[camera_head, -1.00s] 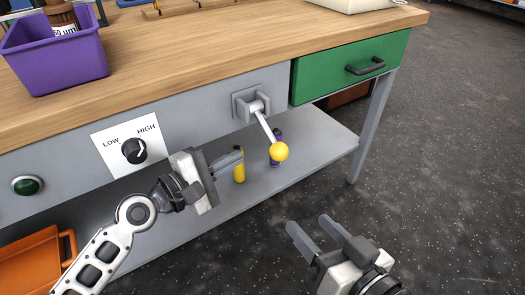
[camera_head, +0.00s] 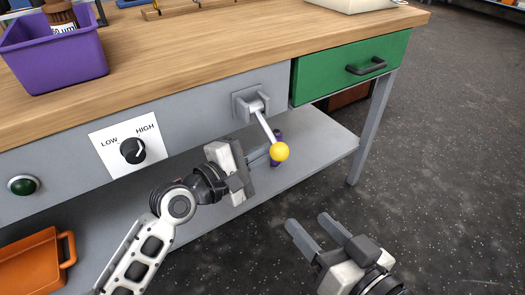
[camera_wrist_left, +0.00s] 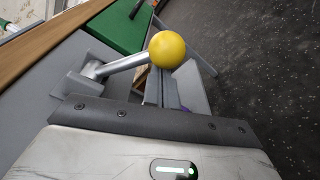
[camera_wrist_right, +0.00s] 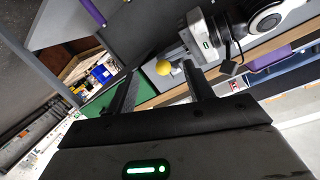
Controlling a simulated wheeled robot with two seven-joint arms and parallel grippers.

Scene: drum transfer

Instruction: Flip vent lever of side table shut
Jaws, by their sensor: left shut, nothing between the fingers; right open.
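The vent lever (camera_head: 264,125) is a metal rod on a grey bracket on the front panel of the side table (camera_head: 200,100). It ends in a yellow ball knob (camera_head: 280,152) and slants down and outward. The knob also shows in the left wrist view (camera_wrist_left: 167,49) and the right wrist view (camera_wrist_right: 163,67). My left gripper (camera_head: 268,155) is shut and empty, its fingertips just left of and behind the knob; whether they touch the lever I cannot tell. My right gripper (camera_head: 305,232) is open and empty, lower and nearer, over the floor side.
A green drawer (camera_head: 350,68) with a dark handle is right of the lever. A purple object (camera_head: 277,135) stands on the lower shelf; an orange tray (camera_head: 35,262) is at lower left.

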